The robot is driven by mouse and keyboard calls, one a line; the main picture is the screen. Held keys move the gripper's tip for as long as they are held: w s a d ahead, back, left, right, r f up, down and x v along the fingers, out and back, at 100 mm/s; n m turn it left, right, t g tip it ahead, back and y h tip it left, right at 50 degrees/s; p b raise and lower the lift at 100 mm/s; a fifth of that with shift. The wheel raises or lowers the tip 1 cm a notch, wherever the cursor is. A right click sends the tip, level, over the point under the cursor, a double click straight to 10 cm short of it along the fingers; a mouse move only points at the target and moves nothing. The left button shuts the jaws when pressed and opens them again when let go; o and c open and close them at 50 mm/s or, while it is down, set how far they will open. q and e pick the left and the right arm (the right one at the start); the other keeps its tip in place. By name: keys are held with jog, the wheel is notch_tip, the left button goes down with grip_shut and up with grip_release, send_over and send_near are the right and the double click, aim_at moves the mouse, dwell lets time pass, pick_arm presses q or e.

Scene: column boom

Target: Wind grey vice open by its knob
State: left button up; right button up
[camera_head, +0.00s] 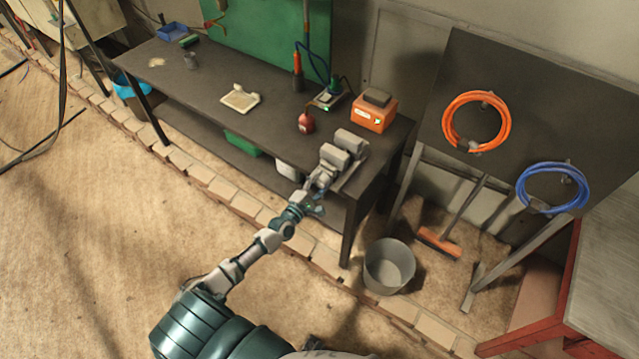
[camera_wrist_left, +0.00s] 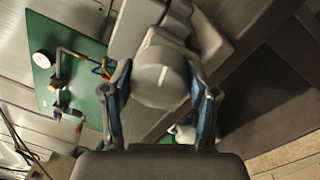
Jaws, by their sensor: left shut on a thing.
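The grey vice (camera_head: 342,152) sits at the front right corner of the dark workbench. Its two blocky jaws stand up with a gap between them. My left gripper (camera_head: 314,190) reaches the front of the vice, at the knob. In the left wrist view the round grey knob (camera_wrist_left: 160,80), with a pale line on its face, sits between the two fingers of my left gripper (camera_wrist_left: 160,95), which are shut on it. In the head view the knob is mostly hidden by the gripper. My right gripper is in neither view.
A grey bucket (camera_head: 389,266) stands on the floor right of the bench. An orange hose (camera_head: 448,122) and a blue hose (camera_head: 530,205) hang on a dark board.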

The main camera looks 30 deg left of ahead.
pick_arm(q)
jog(key=shift+s+d+f+n, duration=0.2)
jog(key=shift+f+n, duration=0.1)
jog(key=shift+f, duration=0.1)
jog(key=o, duration=1.1)
jog(key=shift+w, duration=0.1)
jog(key=shift+o, duration=0.3)
jog(key=shift+r, duration=0.1)
jog(key=shift+w+a+r, duration=0.1)
jog(key=s, duration=1.2)
jog(key=shift+a+f, duration=0.4)
